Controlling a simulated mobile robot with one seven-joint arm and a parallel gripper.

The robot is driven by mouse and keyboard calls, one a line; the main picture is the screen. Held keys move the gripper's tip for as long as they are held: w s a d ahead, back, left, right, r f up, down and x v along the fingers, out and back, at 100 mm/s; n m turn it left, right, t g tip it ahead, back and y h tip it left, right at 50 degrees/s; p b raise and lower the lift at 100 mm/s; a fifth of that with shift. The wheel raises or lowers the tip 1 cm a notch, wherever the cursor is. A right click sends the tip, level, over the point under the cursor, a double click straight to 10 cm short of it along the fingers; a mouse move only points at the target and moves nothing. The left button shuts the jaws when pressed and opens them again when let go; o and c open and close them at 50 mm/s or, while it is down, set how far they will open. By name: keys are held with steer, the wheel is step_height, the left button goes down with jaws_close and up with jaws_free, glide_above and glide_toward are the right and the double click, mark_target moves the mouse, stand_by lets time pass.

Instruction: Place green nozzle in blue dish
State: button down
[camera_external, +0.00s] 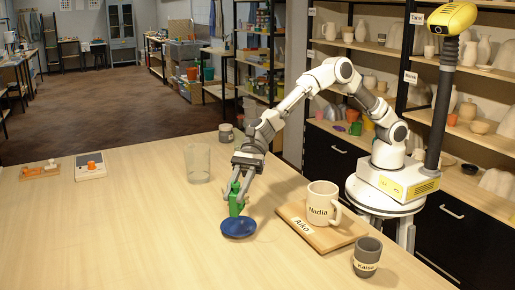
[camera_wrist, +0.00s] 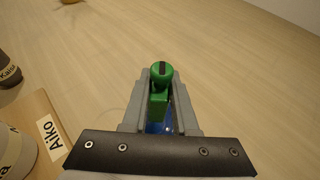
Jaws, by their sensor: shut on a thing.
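The green nozzle (camera_external: 236,200) is held upright between the fingers of my gripper (camera_external: 239,187). In the wrist view the nozzle (camera_wrist: 160,88) sits between the two grey fingers of my gripper (camera_wrist: 161,92), with its dark-slotted top facing the camera. The blue dish (camera_external: 238,229) is on the table, directly below or just in front of the nozzle. A small part of the blue dish (camera_wrist: 155,128) shows beneath the nozzle in the wrist view. Whether the nozzle touches the dish cannot be told.
A board (camera_external: 312,238) marked Aiko, bearing a Nadia mug (camera_external: 321,203), lies right of the dish. A grey Kaisa cup (camera_external: 367,257) stands at front right. A clear glass (camera_external: 198,163) stands behind left, with a dark cup (camera_external: 226,134) farther back. The left table is largely clear.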

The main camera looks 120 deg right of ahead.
mark_target(236, 209)
steer(key=shift+f+b, duration=0.5)
steer(key=shift+f, duration=1.45)
steer(key=shift+f+b, duration=0.55)
steer(key=shift+f, duration=0.05)
steer(key=c, duration=0.7)
jaws_free()
